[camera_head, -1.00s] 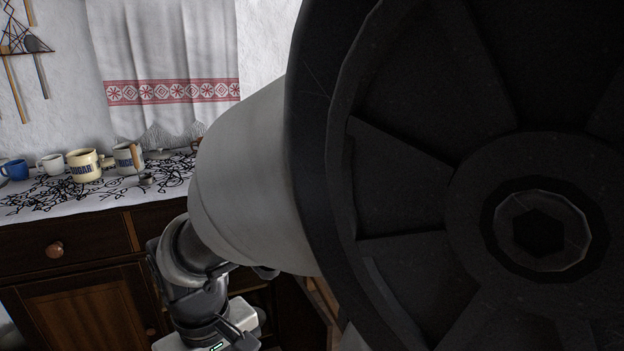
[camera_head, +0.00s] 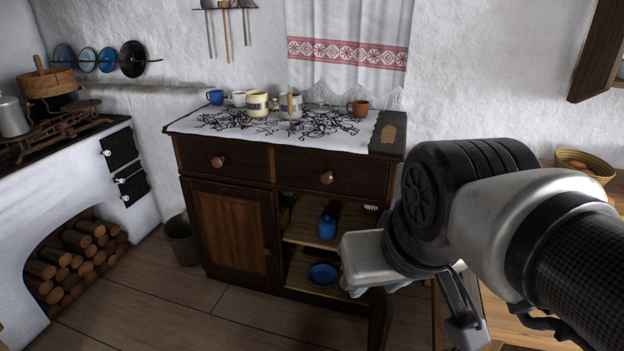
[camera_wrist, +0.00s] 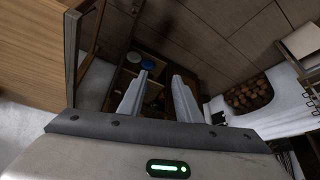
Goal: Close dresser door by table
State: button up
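The dark wooden dresser (camera_head: 228,176) stands against the back wall. Its left door (camera_head: 229,230) is shut. Its right compartment is open, showing shelves with a blue jar (camera_head: 327,226) and a blue dish (camera_head: 322,275). The right door (camera_head: 379,320) stands open toward the camera, seen nearly edge-on and partly hidden by my arm. My gripper (camera_wrist: 163,72) has its two fingers apart with nothing between them in the wrist view. In the head view its pale hand is in front of the right side of the open compartment, near the door; contact cannot be told.
A wooden table (camera_head: 525,312) is at the right, close to my arm; a bowl (camera_head: 584,165) stands farther back. Mugs (camera_head: 257,103) stand on the dresser's cloth. A bucket (camera_head: 182,240) and the white stove (camera_head: 70,185) are at the left. The floor (camera_head: 190,300) before the left door is clear.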

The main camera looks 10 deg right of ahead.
aim_at(381, 311)
jog(key=k+l, duration=0.15)
jog(key=l, duration=0.2)
jog(key=k+l+u, duration=0.1)
jog(key=l, duration=0.25)
jog(key=k+l, duration=0.15)
jog(key=l, duration=0.2)
jog(key=k+l+u, duration=0.1)
jog(key=l, duration=0.25)
jog(key=u, duration=0.2)
